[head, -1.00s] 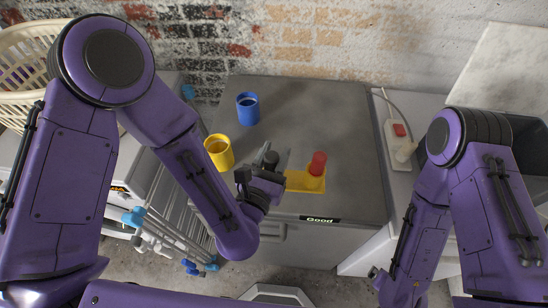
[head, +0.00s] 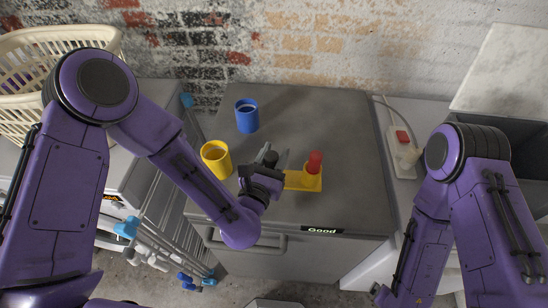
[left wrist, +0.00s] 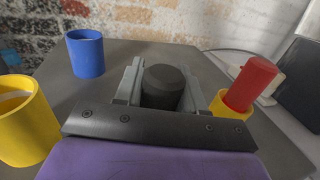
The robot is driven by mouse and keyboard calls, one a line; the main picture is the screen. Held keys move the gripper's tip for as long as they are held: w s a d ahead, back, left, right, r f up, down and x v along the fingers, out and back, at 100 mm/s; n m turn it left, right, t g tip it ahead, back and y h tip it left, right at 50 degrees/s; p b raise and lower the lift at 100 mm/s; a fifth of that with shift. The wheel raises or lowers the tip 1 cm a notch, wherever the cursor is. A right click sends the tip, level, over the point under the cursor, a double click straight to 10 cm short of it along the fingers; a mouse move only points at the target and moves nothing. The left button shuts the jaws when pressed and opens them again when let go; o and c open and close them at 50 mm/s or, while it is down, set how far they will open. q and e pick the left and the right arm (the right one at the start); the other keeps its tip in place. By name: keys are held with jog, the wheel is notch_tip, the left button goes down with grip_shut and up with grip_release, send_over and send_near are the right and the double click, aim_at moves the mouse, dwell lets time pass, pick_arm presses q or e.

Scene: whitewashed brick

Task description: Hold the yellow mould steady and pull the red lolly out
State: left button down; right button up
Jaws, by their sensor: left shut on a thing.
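The yellow mould (head: 297,182) rests on the grey cabinet top near its front edge. The red lolly (head: 315,161) stands upright at the mould's right end, its lower part hidden in a yellow socket. The lolly also shows in the left wrist view (left wrist: 250,83), right of the fingers. My left gripper (head: 272,160) is at the mould's left end. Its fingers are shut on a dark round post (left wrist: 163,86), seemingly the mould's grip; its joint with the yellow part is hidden.
A blue cup (head: 247,118) and a yellow cup (head: 216,159) stand on the cabinet top (head: 320,115), behind and left of the mould. A white power strip (head: 403,150) lies right of the cabinet. A drying rack (head: 170,240) is at lower left. Space behind the mould is clear.

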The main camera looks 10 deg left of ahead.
pick_arm(q)
jog(key=shift+w+a+f+b, duration=0.15)
jog(key=shift+w+f+b, duration=1.05)
jog(key=shift+w+f, duration=0.65)
jog(key=shift+r, duration=0.15)
jog(key=shift+f, duration=0.2)
jog(key=c, duration=0.9)
grip_release()
jog(key=c, duration=0.9)
jog(key=shift+c, duration=0.2)
